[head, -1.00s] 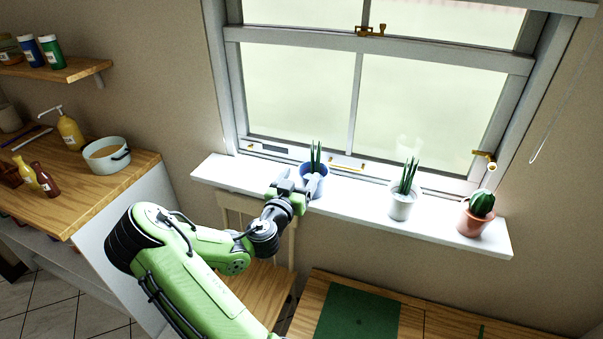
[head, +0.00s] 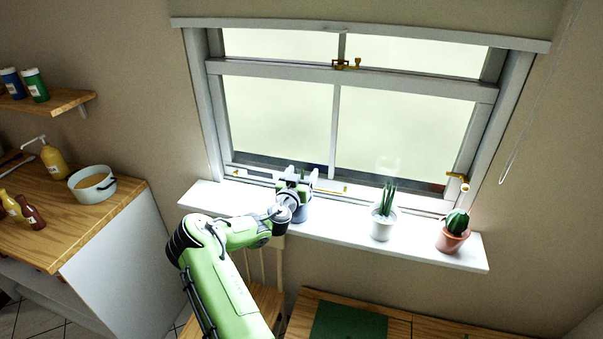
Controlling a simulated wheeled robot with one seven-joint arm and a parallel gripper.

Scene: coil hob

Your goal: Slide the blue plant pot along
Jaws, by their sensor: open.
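The blue plant pot (head: 300,214) stands on the white window sill, left of the middle, mostly hidden behind my gripper. A little of its green plant shows between the fingers. My gripper (head: 301,175) is open, with its two fingers pointing toward the window. In the picture it overlaps the upper part of the pot and its plant. I cannot tell whether the fingers touch either one.
On the sill (head: 335,233), a white pot (head: 382,227) with a spiky plant stands right of the blue pot, and a terracotta pot (head: 452,240) with a cactus farther right. Sill stretches between pots are clear. The window (head: 340,120) is behind. A chair (head: 262,263) stands below.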

